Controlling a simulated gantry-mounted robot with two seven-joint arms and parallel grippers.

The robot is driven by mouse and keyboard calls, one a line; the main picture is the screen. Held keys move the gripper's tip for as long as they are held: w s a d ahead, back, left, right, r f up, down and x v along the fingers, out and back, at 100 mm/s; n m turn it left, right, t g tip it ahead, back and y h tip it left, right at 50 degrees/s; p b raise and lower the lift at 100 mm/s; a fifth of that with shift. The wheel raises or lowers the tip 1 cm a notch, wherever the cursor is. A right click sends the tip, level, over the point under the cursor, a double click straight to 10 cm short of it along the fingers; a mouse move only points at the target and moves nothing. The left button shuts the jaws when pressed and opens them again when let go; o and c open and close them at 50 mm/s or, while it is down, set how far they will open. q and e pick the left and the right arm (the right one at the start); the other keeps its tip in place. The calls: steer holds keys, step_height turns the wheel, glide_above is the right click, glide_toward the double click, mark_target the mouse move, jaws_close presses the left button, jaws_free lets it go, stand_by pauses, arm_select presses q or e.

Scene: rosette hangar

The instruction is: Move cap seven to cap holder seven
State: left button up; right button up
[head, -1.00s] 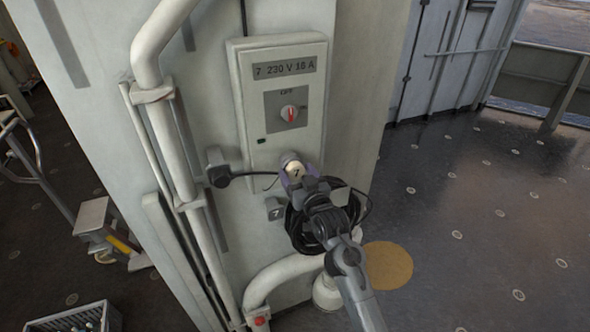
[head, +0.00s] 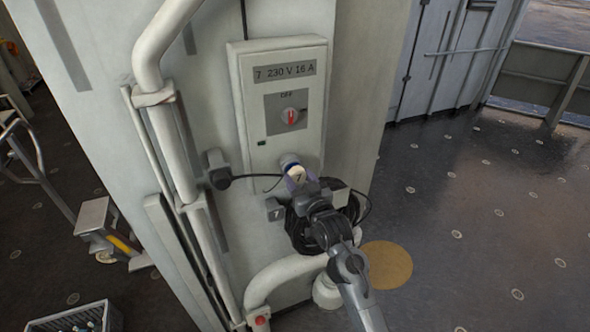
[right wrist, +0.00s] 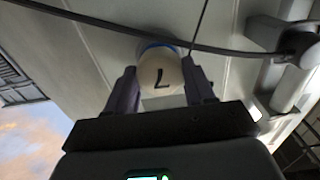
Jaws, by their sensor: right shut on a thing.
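Cap seven (head: 297,174) is a cream cap marked 7, at the blue-rimmed socket under the switch box (head: 284,115). In the right wrist view the cap (right wrist: 160,78) sits between the two fingers of my right gripper (right wrist: 160,88), with a blue ring just behind it. My right gripper (head: 298,180) is shut on the cap. Whether the cap is still seated in the socket cannot be told. Cap holder seven (head: 275,209), a small grey block marked 7, is on the wall to the lower left of the cap. My left gripper is not in view.
A black cable (head: 245,177) runs from a wall fitting (head: 216,170) towards the cap. A coiled black cable (head: 297,228) hangs behind my right arm. White pipes (head: 168,130) run down the wall at left. A grey crate (head: 85,318) stands at lower left. The right floor is open.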

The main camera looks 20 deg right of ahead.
mark_target(299, 178)
steer(key=shift+s+d+p, duration=0.15)
steer(key=shift+s+p, duration=1.25)
steer(key=shift+s, duration=0.8)
